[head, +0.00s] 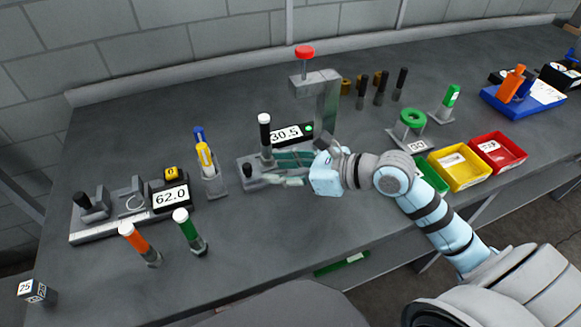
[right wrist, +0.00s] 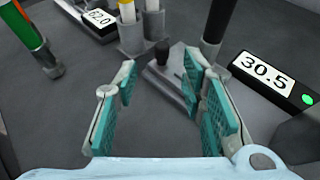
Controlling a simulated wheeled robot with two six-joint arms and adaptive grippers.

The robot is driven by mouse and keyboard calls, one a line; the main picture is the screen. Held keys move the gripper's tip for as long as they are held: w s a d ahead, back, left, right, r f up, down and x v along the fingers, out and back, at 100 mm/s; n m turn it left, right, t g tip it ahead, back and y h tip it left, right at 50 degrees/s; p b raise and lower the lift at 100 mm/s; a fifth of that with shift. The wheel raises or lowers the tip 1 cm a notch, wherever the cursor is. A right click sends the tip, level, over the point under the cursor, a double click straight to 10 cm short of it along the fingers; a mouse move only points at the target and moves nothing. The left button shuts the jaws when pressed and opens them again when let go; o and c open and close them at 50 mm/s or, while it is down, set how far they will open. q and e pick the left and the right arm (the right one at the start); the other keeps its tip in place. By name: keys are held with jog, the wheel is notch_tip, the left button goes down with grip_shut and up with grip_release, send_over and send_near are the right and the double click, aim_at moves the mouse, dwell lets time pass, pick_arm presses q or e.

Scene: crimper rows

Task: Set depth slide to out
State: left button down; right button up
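The press (head: 318,85) stands mid-table with a red-topped plunger and a 30.5 display (head: 287,134). At its front left, a small black knob (head: 247,170), which looks like the depth slide, sits on a grey block. The knob also shows in the right wrist view (right wrist: 162,52), just beyond my fingertips. My right gripper (head: 272,170) is low in front of the press, pointing left. My left gripper is out of view.
A white-capped black post (head: 265,135) rises beside the knob. A holder (head: 213,180) with blue and yellow tools stands left, near a 62.0 gauge (head: 170,196). Orange (head: 138,243) and green (head: 189,231) handles stand in front. Colored bins (head: 463,167) lie right.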

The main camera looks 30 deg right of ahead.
jog(key=v, duration=0.3)
jog(key=shift+s+d+r, duration=0.1)
jog(key=shift+s+d, duration=0.05)
jog(key=shift+s, duration=0.1)
